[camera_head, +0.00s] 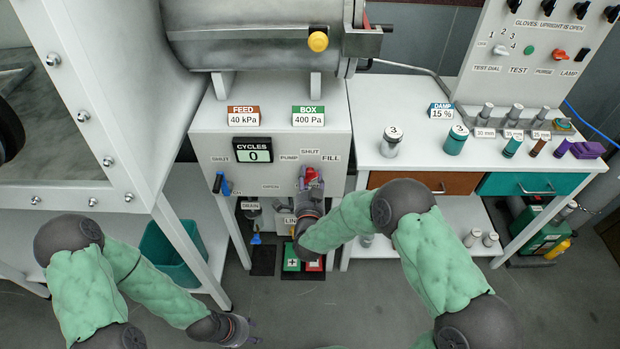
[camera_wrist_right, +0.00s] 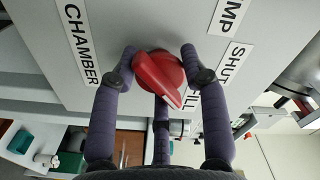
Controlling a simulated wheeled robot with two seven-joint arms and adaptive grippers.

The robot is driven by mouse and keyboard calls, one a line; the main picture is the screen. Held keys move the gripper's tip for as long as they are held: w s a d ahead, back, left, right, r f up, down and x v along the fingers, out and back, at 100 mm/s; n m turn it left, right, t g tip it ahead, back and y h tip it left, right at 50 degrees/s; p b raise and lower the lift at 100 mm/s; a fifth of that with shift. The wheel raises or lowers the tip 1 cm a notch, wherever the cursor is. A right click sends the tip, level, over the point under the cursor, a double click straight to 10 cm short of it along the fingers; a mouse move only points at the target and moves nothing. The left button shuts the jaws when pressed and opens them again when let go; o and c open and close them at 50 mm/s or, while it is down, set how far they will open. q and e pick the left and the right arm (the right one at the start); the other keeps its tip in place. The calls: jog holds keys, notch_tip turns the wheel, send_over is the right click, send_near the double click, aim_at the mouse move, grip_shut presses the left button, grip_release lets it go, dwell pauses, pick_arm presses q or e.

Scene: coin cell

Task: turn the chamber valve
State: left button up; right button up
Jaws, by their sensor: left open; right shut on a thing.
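The chamber valve (camera_wrist_right: 160,74) is a red knob with a raised pointer bar on the white cabinet front. In the right wrist view its pointer bar slants toward the lower right, near the SHUT and FILL labels. My right gripper (camera_wrist_right: 155,72) is shut on it, with the purple fingers around its sides. In the head view the red valve (camera_head: 312,175) shows just above my right gripper (camera_head: 309,186), which hides its lower part. My left gripper (camera_head: 246,331) is open and empty, low at the bottom of the head view, well away from the valve.
A blue lever (camera_head: 222,184) sits left of the valve on the cabinet (camera_head: 200,140). A cycles display (camera_head: 253,151) reads 0. A metal cylinder (camera_head: 260,45) lies above. The bench (camera_head: 420,105) on the right carries canisters and small vials. A teal bin (camera_head: 170,252) stands lower left.

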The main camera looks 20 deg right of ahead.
jog(key=shift+s+a+f, duration=0.15)
jog(key=shift+f, duration=0.25)
jog(key=o, duration=1.1)
jog(key=shift+o, duration=0.2)
jog(key=shift+r, duration=0.2)
jog(key=v, duration=1.1)
jog(key=shift+s, duration=0.4)
jog(key=shift+a, duration=0.1)
